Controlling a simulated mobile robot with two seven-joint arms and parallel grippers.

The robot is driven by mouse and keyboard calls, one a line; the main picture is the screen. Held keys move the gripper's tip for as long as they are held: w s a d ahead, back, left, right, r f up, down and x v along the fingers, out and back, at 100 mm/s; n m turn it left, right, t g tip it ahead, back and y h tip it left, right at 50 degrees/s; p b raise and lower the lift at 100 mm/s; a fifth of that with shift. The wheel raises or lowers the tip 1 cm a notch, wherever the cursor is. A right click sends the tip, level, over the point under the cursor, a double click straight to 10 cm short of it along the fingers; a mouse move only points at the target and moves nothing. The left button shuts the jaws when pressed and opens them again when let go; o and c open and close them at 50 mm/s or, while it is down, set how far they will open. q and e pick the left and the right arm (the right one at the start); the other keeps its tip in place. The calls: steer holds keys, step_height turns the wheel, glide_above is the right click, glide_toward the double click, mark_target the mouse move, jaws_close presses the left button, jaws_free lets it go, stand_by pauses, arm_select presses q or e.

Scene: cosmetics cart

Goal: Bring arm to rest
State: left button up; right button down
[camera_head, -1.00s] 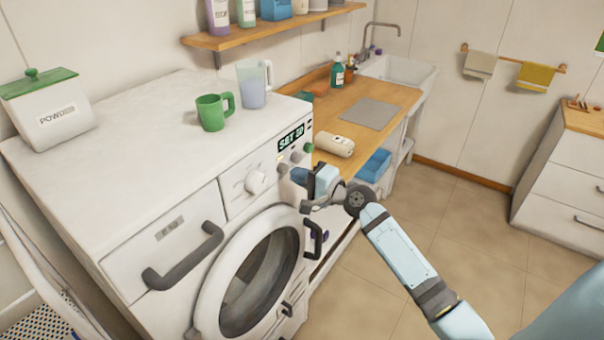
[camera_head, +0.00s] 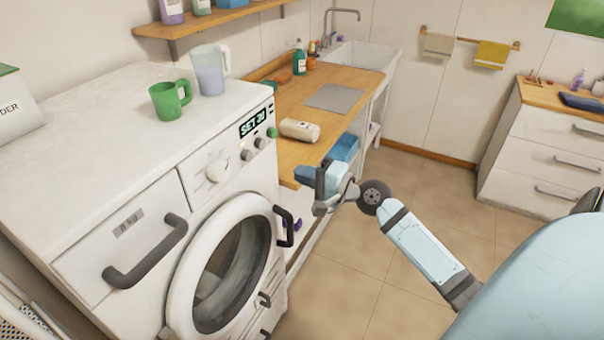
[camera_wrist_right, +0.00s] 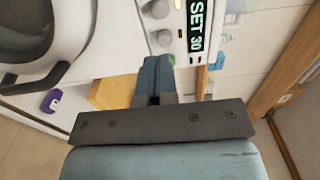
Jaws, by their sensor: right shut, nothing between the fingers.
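My right gripper (camera_head: 306,176) is shut and empty in the head view. It hangs in the air in front of the wooden counter's near end, to the right of the washing machine (camera_head: 110,140). In the right wrist view its two blue-grey fingers (camera_wrist_right: 154,78) are together, pointing toward the machine's control panel. The panel display (camera_head: 253,122) reads "SET 3" and a further character in the head view, and "SET 30" in the right wrist view (camera_wrist_right: 200,25). My left gripper does not show.
A green mug (camera_head: 168,101) and a clear jug (camera_head: 209,72) stand on the machine. A cream roll (camera_head: 299,130) and a grey mat (camera_head: 335,97) lie on the wooden counter (camera_head: 285,98). White drawers (camera_head: 545,145) stand at the right. The floor between is open.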

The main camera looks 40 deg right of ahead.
stand_by(0.5)
steer(key=s+a+f+n+g+h+p, duration=0.1)
steer(key=s+a+f+n+g, duration=0.2)
steer(key=f, duration=0.4)
steer(key=s+a+f+n+h+p, duration=0.1)
steer(key=s+a+f+n+p, duration=0.15)
steer(key=s+a+f, duration=0.35)
steer(key=s+a+f+n+g+h+p, duration=0.1)
steer(key=s+a+f+n+g, duration=0.1)
steer(key=s+a+f+n, duration=0.8)
steer(key=shift+s+n+g+h, duration=0.3)
steer(key=shift+s+n+h, duration=0.15)
steer(key=shift+s, duration=0.1)
